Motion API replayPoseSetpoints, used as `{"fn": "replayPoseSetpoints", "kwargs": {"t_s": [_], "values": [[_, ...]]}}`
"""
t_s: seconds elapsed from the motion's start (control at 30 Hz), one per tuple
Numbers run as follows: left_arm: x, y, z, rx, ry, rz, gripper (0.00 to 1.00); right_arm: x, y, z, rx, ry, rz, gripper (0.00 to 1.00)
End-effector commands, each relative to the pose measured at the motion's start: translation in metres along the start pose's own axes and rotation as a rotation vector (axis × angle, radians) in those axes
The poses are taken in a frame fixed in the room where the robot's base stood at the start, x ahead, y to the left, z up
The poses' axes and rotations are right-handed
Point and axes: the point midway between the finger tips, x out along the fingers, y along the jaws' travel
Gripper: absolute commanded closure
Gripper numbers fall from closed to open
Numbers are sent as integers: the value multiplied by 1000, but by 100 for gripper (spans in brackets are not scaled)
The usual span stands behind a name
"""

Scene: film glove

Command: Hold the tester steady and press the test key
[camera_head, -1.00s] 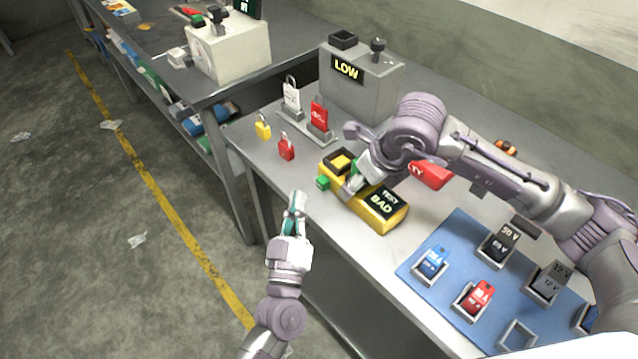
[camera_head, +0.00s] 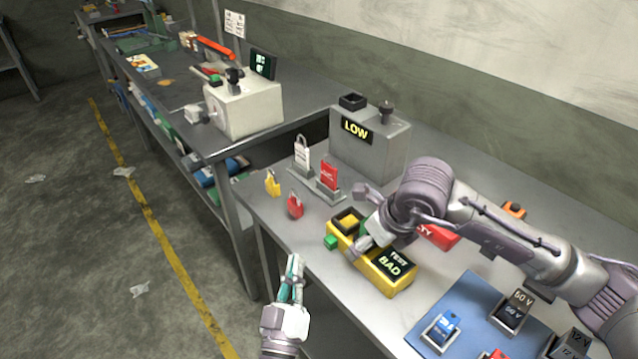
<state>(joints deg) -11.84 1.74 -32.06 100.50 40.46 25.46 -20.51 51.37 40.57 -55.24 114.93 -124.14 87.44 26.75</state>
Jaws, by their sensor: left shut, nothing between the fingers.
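The yellow tester (camera_head: 392,284) lies near the front edge of the bench. Its dark display reads "TEST" and "BAD" (camera_head: 394,264). A green key (camera_head: 331,242) sticks out at its left end, beside a dark-rimmed recess with a yellow piece (camera_head: 348,223). My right gripper (camera_head: 362,245) is over the tester's middle and hides part of it. I cannot tell how its fingers sit there. My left gripper (camera_head: 292,266) is shut and empty, in front of the bench edge, to the lower left of the green key and apart from it.
A grey box reading "LOW" (camera_head: 369,142) stands behind the tester. White and red padlock-shaped pieces (camera_head: 329,175) stand in a holder; yellow (camera_head: 272,184) and red padlocks (camera_head: 295,206) are near the edge. A blue mat (camera_head: 467,292) holds several labelled blocks at the lower right.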

Motion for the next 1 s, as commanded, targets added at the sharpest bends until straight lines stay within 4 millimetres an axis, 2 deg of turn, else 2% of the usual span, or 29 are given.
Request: {"fn": "replayPoseSetpoints", "kwargs": {"t_s": [0.03,0.1,0.43,0.53,0.67,1.0], "values": [[0,0,0,0,0,0,100,0,0,0,0,0,0,9],[0,0,0,0,0,0,100,0,0,0,0,0,0,0],[0,0,0,0,0,0,100,0,0,0,0,1,0,0],[0,0,0,0,0,0,100,-7,0,0,1,0,0,0],[0,0,0,0,0,0,100,-27,-1,1,-1,-3,-1,0],[0,0,0,0,0,0,100,-97,0,1,0,-3,-2,0]]}}
